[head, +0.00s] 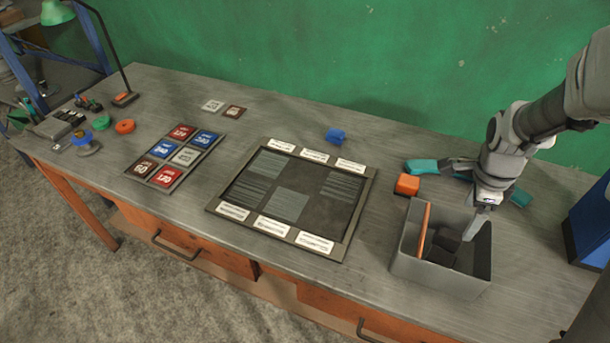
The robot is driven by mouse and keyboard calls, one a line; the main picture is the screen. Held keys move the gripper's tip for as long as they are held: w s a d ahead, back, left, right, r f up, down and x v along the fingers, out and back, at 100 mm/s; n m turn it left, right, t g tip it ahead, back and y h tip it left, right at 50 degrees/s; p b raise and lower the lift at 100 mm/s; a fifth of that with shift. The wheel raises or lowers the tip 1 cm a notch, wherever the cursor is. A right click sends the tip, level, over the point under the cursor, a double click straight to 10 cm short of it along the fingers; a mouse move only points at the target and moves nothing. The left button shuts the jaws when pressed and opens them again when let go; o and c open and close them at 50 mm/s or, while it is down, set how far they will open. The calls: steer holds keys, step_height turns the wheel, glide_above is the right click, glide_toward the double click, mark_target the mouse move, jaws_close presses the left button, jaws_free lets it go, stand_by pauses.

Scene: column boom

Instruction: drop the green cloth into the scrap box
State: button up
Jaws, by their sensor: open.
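The scrap box is most likely the grey open box (440,278) at the right front of the bench. An orange strip (424,232) leans inside it beside dark blocks (445,243). My gripper (476,222) points down over the box's back right part, its jaws open with nothing seen between them; the fingertips are small. I cannot make out the green cloth for certain. Teal pieces show behind my gripper, one at the left (421,166) and one at the right (520,197); my arm partly hides what lies between. No green cloth shows in the box.
An orange block (407,185) sits just behind the box. A blue case (590,225) stands at the right.

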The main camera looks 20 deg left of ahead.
step_height(320, 180, up, 17)
steer(key=s+a, duration=0.1)
steer(key=s, duration=0.1)
steer(key=shift+a+f+p, duration=0.2)
steer(key=shift+a+p, duration=0.05)
steer(key=shift+p, duration=0.15)
steer(key=shift+s, duration=0.1)
steer(key=s+d+r+n+t+y, duration=0.1)
steer(key=s+n+t, duration=0.3)
steer(key=s+n, duration=1.3)
steer(key=shift+s+d+r, duration=0.35)
steer(key=shift+s+r, duration=0.1)
steer(key=shift+r, duration=0.05)
stand_by(0.5)
